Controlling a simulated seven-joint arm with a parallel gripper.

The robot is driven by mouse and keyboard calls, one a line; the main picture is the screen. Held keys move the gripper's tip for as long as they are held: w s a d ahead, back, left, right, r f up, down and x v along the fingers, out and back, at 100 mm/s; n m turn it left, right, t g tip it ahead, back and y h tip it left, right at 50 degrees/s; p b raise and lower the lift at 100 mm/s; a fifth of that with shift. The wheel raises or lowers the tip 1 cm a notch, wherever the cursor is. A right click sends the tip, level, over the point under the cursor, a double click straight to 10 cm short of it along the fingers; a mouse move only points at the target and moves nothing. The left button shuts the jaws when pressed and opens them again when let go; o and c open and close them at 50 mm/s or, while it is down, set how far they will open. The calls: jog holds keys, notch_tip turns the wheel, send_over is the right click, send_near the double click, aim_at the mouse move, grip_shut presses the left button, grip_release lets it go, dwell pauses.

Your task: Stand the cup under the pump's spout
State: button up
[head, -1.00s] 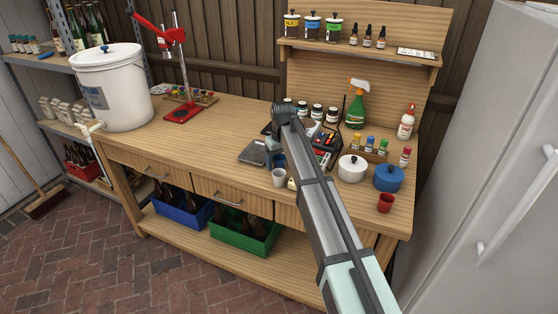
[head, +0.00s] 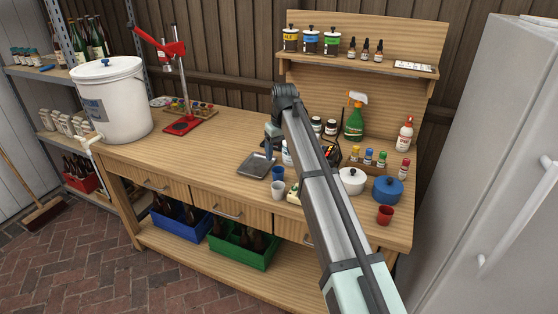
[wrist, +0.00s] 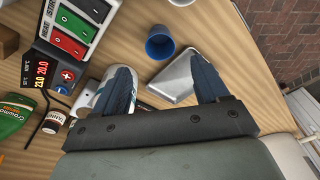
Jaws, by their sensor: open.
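My gripper (wrist: 163,68) is open and empty, above the bench near the grey scale (head: 257,165). A white bottle (wrist: 92,95) is partly hidden by my left finger. I cannot tell whether it is the pump; no spout shows clearly, and my arm covers part of this area in the head view.
A control box with switches (wrist: 72,25) stands near the gripper. White and blue pots (head: 388,190), small bottles and a green spray bottle (head: 353,120) crowd the right. The bench left of the scale is clear up to the red capper (head: 180,125) and white bucket (head: 112,100).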

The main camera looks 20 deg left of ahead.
jog(key=shift+s+d+r, duration=0.1)
jog(key=shift+r, duration=0.8)
